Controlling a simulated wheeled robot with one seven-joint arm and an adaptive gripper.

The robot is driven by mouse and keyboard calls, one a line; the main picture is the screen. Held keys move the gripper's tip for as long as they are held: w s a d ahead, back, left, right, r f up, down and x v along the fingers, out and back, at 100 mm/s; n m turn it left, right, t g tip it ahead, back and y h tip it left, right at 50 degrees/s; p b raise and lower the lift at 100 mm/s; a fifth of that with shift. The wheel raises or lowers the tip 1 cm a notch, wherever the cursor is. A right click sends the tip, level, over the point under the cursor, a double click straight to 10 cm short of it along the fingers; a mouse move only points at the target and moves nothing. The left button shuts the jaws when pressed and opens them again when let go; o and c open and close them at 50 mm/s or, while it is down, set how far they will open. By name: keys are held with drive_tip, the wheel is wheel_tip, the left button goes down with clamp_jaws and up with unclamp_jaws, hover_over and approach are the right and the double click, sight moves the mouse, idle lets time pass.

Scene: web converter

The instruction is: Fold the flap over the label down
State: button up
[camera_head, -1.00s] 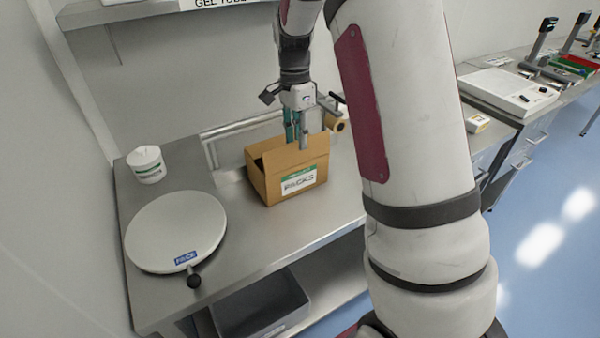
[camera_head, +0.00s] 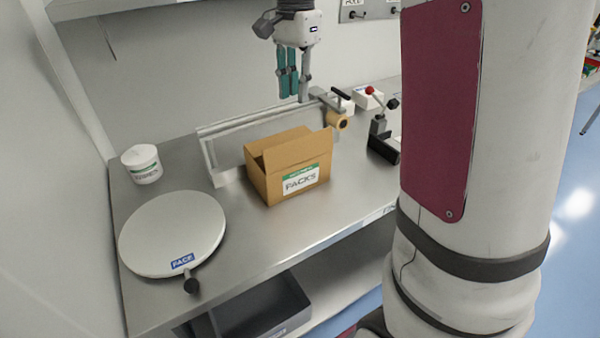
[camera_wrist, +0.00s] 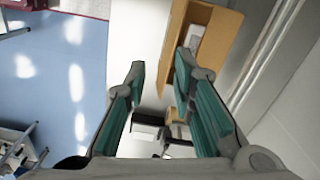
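An open brown cardboard box (camera_head: 268,186) stands on the steel bench in the head view. Its front bears a white and green label (camera_head: 300,179) reading PACKS. The cardboard above the label (camera_head: 300,150) appears to stand upright, though I cannot make out its fold line. My gripper (camera_head: 292,92) hangs above and behind the box, clear of it, fingers pointing down. In the wrist view the teal finger pads are spread apart with nothing between them. The box also shows in the wrist view (camera_wrist: 222,45), beyond the right finger, with something white inside.
A round white turntable (camera_head: 170,235) and a white tub (camera_head: 143,165) stand left of the box. A metal frame with a tape roll (camera_head: 337,121) stands behind it. A red-knobbed lever device (camera_head: 380,130) is at right. Bare bench lies before the box.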

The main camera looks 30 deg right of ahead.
drive_tip(key=s+a+f+n+t+b, duration=0.2)
drive_tip(key=s+a+n, duration=0.3)
drive_tip(key=s, duration=0.4)
drive_tip(key=s+a+f+n+t+b, duration=0.1)
drive_tip(key=s+a+n, duration=0.3)
drive_tip(key=s+n, duration=0.4)
drive_tip(key=shift+s+a+f+t+b, duration=0.45)
drive_tip(key=shift+s+f, duration=0.15)
drive_tip(key=shift+f, duration=0.2)
